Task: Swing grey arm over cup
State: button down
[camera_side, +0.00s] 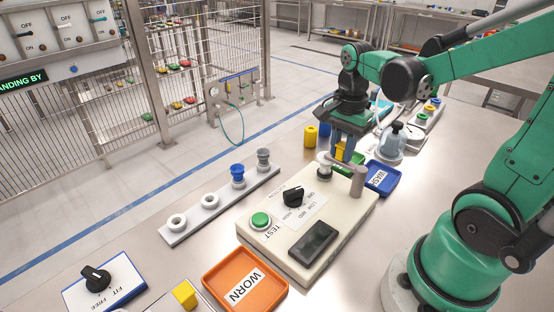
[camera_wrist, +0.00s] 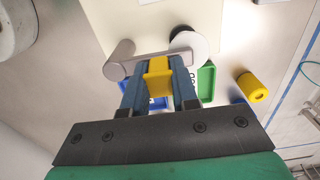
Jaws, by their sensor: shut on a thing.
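The grey arm (camera_side: 340,164) runs from a round post (camera_side: 358,182) at the back right corner of the cream test box. Its free end overlaps the cup (camera_side: 323,173) on the box. In the wrist view the grey arm (camera_wrist: 137,64) spans from the post (camera_wrist: 119,60) to the pale round cup (camera_wrist: 192,42), which it partly covers. My gripper (camera_side: 343,152) points down at the arm, and its blue fingers (camera_wrist: 157,82) are shut on a yellow tab (camera_wrist: 157,70) at the arm. Any gap between arm and cup cannot be told.
The test box carries a green button (camera_side: 260,220), a black knob (camera_side: 293,196) and a dark screen (camera_side: 313,243). An orange WORN tray (camera_side: 222,264), a blue tray (camera_side: 391,172), a yellow cylinder (camera_side: 310,136) and a rail of cups (camera_side: 222,205) stand around it.

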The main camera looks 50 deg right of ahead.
jog(key=c, duration=0.7)
grip_release()
jog(key=shift+r, duration=2.85)
jog(key=a+n+t, duration=0.2)
jog(key=a+n, duration=0.1)
jog(key=n, duration=0.3)
jog(key=w+a+f+n+t, duration=0.1)
jog(key=a+n+t, duration=0.1)
jog(key=n, duration=0.4)
jog(key=w+a+n+t, duration=0.1)
jog(key=a+n+t, duration=0.2)
jog(key=a+n, duration=0.2)
jog(key=shift+f+n, duration=0.25)
jog(key=shift+n, duration=0.35)
